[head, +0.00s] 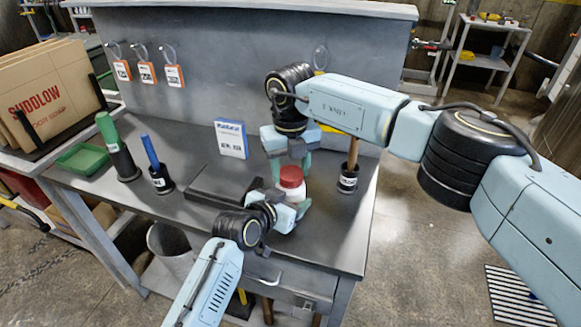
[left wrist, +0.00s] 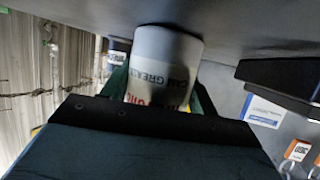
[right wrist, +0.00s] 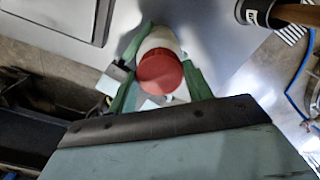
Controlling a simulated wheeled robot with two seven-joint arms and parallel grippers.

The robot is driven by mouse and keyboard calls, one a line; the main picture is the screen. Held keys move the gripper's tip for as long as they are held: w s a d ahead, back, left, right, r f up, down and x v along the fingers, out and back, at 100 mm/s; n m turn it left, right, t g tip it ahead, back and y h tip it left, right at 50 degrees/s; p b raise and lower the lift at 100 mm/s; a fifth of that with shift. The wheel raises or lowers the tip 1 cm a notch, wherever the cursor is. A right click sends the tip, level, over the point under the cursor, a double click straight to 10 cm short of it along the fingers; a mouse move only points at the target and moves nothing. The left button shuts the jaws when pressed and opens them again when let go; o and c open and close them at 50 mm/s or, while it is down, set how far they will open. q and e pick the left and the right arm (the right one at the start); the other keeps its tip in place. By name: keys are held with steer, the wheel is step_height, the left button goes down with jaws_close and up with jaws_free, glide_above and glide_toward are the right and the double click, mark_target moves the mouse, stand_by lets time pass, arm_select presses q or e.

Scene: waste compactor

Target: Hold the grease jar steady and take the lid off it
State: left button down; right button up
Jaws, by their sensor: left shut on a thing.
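The white grease jar (head: 297,194) with its red lid (head: 291,176) stands upright near the front right of the bench. My left gripper (head: 288,204) is shut around the jar's body; in the left wrist view the jar (left wrist: 165,60) sits between the green fingers and shows part of its "GREASE" label. My right gripper (head: 291,164) is above the jar, pointing down, with its fingers apart. In the right wrist view the red lid (right wrist: 160,72) is on the jar (right wrist: 158,40), between the open green fingers. The lid is not seen in the left wrist view.
A black cup with a wooden-handled tool (head: 348,178) stands right of the jar. A dark flat plate (head: 228,183) lies to its left, with a blue-and-white box (head: 231,139) behind. Further left are a blue-handled tool (head: 152,155), a green-handled tool (head: 110,138) and a green tray (head: 83,158).

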mark_target(291, 172)
steer(key=o, duration=0.4)
steer(key=shift+r, duration=2.35)
steer(key=shift+c, duration=0.4)
step_height(291, 172, up, 2)
steer(key=m, duration=0.5)
steer(key=r+m, duration=0.1)
steer(key=m, duration=0.1)
steer(key=shift+r, duration=0.1)
steer(key=shift+f+m, duration=0.3)
steer(key=shift+f, duration=0.2)
step_height(291, 172, down, 7)
steer(key=shift+r, duration=0.1)
